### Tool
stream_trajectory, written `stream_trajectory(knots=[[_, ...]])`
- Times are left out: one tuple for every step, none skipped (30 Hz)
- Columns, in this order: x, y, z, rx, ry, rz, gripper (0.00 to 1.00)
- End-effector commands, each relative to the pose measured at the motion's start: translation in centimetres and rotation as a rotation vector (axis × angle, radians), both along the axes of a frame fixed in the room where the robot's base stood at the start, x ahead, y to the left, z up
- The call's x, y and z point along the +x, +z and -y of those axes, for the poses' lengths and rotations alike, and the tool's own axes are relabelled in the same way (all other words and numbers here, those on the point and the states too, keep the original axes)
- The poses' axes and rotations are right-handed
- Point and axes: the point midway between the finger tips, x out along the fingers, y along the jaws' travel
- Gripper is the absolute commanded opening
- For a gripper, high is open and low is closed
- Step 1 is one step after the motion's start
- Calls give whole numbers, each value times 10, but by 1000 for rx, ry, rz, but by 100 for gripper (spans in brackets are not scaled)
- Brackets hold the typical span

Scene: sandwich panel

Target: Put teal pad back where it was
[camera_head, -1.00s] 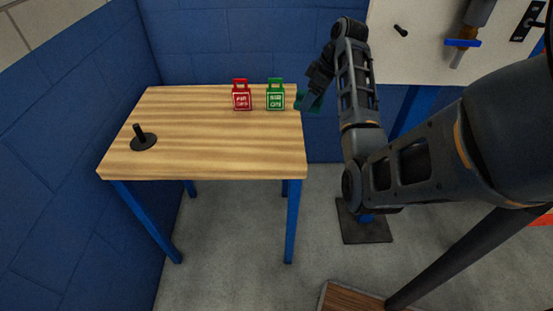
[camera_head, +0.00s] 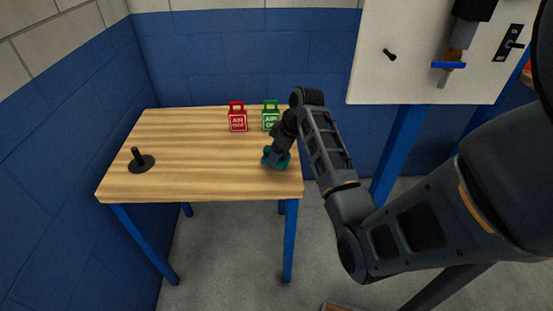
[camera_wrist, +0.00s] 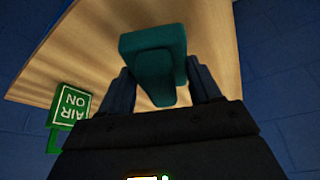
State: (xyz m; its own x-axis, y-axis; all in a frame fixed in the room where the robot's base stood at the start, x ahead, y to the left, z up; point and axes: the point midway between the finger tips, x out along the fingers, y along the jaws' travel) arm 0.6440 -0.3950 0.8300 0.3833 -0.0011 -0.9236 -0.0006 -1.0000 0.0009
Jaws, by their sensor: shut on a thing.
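The teal pad (camera_head: 276,157) is in my gripper (camera_head: 281,150), over the right part of the wooden table in the head view. In the wrist view the teal pad (camera_wrist: 155,62) sits between the two fingers of my gripper (camera_wrist: 160,88), which are shut on it. I cannot tell whether the pad touches the tabletop.
The wooden table (camera_head: 190,165) carries a black peg on a round base (camera_head: 139,162) at left, a red sign block (camera_head: 237,118) and a green "AIR ON" block (camera_head: 270,117), also in the wrist view (camera_wrist: 70,106). The table's middle is clear. A white panel (camera_head: 415,70) stands at right.

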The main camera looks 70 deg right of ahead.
Motion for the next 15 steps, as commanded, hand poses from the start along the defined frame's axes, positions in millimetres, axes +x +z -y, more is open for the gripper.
stream_trajectory(knots=[[-2,-8,-1,5,-1,-3,35],[-2,-13,-1,4,-2,-3,35],[-1,-18,-1,4,0,-3,35],[-1,-21,-1,3,0,-2,35],[-1,-24,-1,3,1,-2,35],[-1,-27,-1,3,1,-2,35],[-1,-29,0,2,1,-2,35],[-1,-30,0,1,0,-1,35],[-1,-30,0,0,0,-1,35],[-1,-30,0,0,0,0,35],[-1,-30,0,0,0,0,35],[-1,-30,0,0,0,0,35],[-1,-30,0,0,0,-1,35],[-1,-30,0,0,0,-1,35],[-1,-30,0,1,0,-1,35]])
